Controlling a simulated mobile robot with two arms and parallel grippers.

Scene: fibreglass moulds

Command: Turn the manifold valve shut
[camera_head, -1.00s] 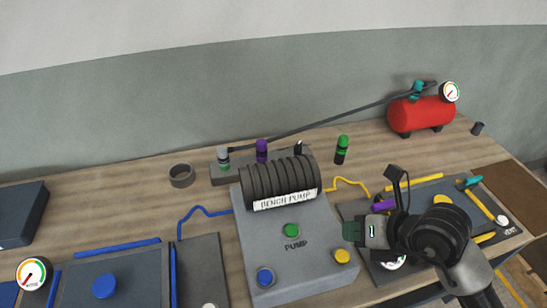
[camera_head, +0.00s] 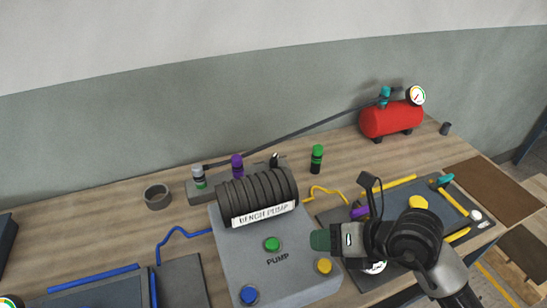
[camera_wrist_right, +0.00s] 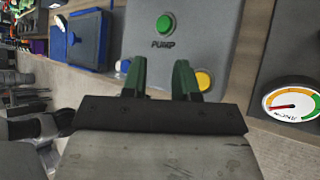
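A low grey manifold block (camera_head: 203,192) stands on the bench behind the pump. A separate green-topped fitting (camera_head: 317,158) stands to the right. My right gripper (camera_head: 320,241) is over the right side of the pump box, near its yellow button. In the right wrist view its green fingers (camera_wrist_right: 160,63) are apart with nothing between them. My left gripper is not in view.
The grey pump box (camera_head: 238,268) has a ribbed black cylinder (camera_head: 258,192), with green, blue and yellow buttons. A red tank (camera_head: 391,121) with gauge and teal valve stands back right. Mould plates lie left and right. A dark ring (camera_head: 157,197) sits left of the manifold.

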